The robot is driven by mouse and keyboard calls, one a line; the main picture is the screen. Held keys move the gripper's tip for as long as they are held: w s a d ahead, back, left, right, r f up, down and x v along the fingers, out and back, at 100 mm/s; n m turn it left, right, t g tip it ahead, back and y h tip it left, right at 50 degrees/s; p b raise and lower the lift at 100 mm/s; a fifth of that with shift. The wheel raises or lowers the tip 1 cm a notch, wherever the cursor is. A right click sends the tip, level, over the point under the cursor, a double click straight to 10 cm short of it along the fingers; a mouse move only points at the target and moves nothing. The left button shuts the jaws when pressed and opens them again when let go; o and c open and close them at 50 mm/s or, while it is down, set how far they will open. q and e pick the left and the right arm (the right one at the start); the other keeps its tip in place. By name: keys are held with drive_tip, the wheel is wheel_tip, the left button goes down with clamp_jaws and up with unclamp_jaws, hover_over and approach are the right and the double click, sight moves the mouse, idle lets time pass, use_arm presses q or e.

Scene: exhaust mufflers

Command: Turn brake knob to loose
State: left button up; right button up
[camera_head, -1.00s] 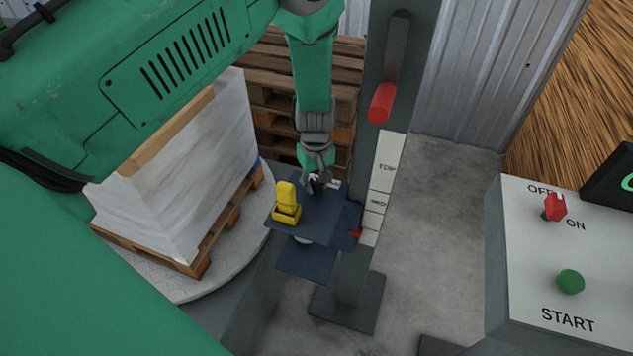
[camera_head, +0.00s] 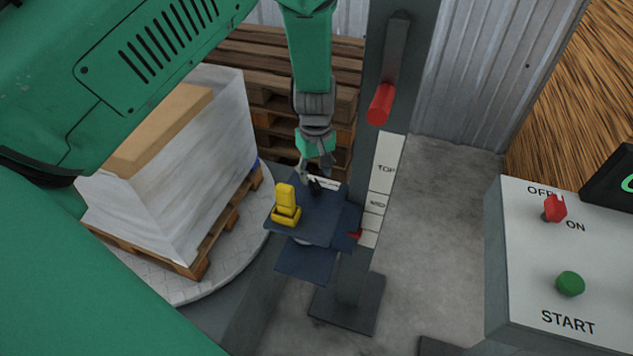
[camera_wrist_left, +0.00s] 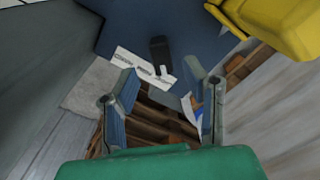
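A small black knob (camera_head: 315,187), which looks like the brake knob, stands on the dark blue carriage plate (camera_head: 318,222) beside a white label strip. In the left wrist view the knob (camera_wrist_left: 159,50) is upright in the picture, with a small white pointer by its base; the label's words cannot be read. My left gripper (camera_head: 314,172) is just behind the knob. In the wrist view its fingers (camera_wrist_left: 160,90) are spread, with nothing between them, and the knob lies beyond their tips. My right gripper is not in view.
A yellow part (camera_head: 286,207) stands on the plate left of the knob. A wrapped pallet load (camera_head: 185,180) stands left. A control box (camera_head: 560,250) is at right.

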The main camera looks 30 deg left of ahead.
sight(316, 183)
use_arm(q)
wheel_tip(316, 183, up, 8)
drive_tip(key=shift+f, duration=0.25)
idle(0.5)
